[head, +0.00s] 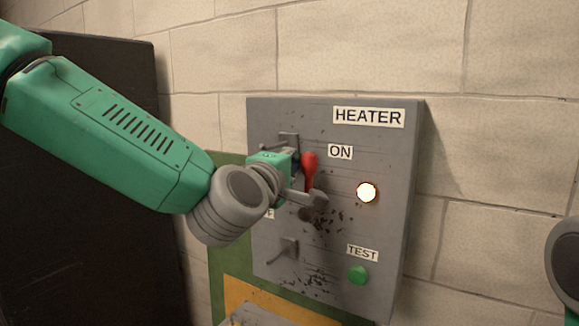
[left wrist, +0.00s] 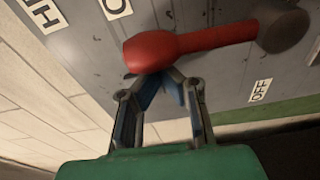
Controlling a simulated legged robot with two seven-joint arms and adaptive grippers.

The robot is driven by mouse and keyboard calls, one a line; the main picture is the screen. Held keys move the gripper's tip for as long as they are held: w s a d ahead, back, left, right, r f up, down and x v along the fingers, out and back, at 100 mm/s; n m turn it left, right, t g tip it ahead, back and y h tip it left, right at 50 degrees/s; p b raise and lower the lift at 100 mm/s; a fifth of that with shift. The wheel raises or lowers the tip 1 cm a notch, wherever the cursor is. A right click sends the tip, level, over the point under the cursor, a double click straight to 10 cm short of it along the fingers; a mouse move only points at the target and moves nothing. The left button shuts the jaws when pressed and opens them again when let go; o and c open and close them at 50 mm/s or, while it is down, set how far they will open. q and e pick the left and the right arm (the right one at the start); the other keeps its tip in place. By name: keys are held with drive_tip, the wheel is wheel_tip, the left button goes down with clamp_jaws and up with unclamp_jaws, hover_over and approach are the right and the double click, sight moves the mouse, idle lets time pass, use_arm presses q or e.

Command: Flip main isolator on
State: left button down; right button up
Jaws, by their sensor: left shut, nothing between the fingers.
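The main isolator is a lever with a red handle (head: 310,168) on the grey panel (head: 385,130). The handle points up, just below and left of the ON label (head: 340,152). In the left wrist view the red handle (left wrist: 165,48) runs sideways to its dark round pivot (left wrist: 284,30). My left gripper (head: 318,198) is at the lever, shut and empty. In the left wrist view its fingertips (left wrist: 165,82) meet right beside the handle's thick end; I cannot tell whether they touch. The OFF label (left wrist: 261,90) is clear there but mostly hidden in the head view.
A round lamp (head: 367,192) glows white right of the lever. A green button (head: 358,275) sits under the TEST label (head: 362,253). Metal brackets (head: 289,247) stick out at the panel's left. A dark board (head: 95,240) stands at the left. Part of my right arm shows at the right edge.

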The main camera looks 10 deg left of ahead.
idle(0.6)
use_arm(q)
drive_tip(key=v, duration=1.2)
drive_tip(key=shift+f, duration=0.2)
drive_tip(key=s+a+f+m+g+b, duration=0.1)
drive_tip(key=s+f+m+g, duration=0.15)
drive_tip(key=f, duration=0.95)
drive_tip(key=s+a+f+m+g+y+b, duration=0.1)
drive_tip(key=a+f+m+g, duration=0.15)
drive_tip(key=f, duration=0.85)
drive_tip(key=s+f+m+g+b, duration=0.1)
drive_tip(key=f+m+g, duration=0.2)
drive_tip(key=f, duration=0.9)
drive_tip(key=s+a+f+m+g+y+b, duration=0.1)
drive_tip(key=s+a+f+m+g, duration=0.3)
drive_tip(key=s+f, duration=0.7)
drive_tip(key=s+a+f+m+g+y+b, duration=0.1)
drive_tip(key=s+a+f+m+g+b, duration=0.1)
drive_tip(key=s+a+f+g, duration=0.3)
drive_tip(key=s+a+f+m, duration=0.1)
drive_tip(key=s+a+f, duration=0.2)
drive_tip(key=s+f, duration=0.4)
drive_tip(key=shift+s+m+y, duration=0.2)
drive_tip(key=shift+m+y, duration=0.2)
